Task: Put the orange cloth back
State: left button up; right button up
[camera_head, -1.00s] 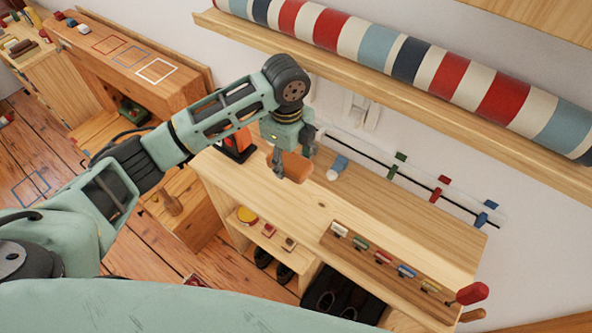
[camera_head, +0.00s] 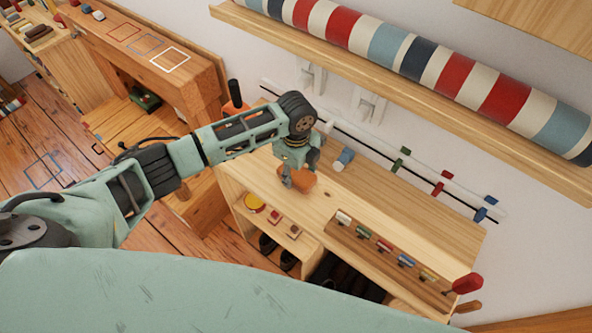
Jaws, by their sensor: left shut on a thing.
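The orange cloth (camera_head: 301,182) is a small folded piece held above the pale wooden bench (camera_head: 338,200), towards its left end. My left gripper (camera_head: 299,173) points down and is shut on it, with the fingers hiding part of it. I cannot tell whether the cloth touches the bench top. My right gripper is not in view.
A blue and white item (camera_head: 344,158) lies close behind the cloth. A wall rail carries green (camera_head: 402,158), red (camera_head: 437,188) and blue (camera_head: 480,214) clips. A rack of coloured-handled pieces (camera_head: 385,250) fills the front right. A striped roll (camera_head: 450,75) lies on the shelf above.

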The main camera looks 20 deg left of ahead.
pick_arm(q)
jog(key=shift+f, duration=0.1)
jog(key=o, duration=0.6)
jog(key=shift+w+f, duration=0.1)
jog(key=shift+c, duration=0.2)
jog(key=o, duration=0.5)
jog(key=shift+c, duration=0.2)
jog(key=shift+r, duration=0.65)
notch_tip(320, 180, up, 11)
jog(key=b, duration=0.2)
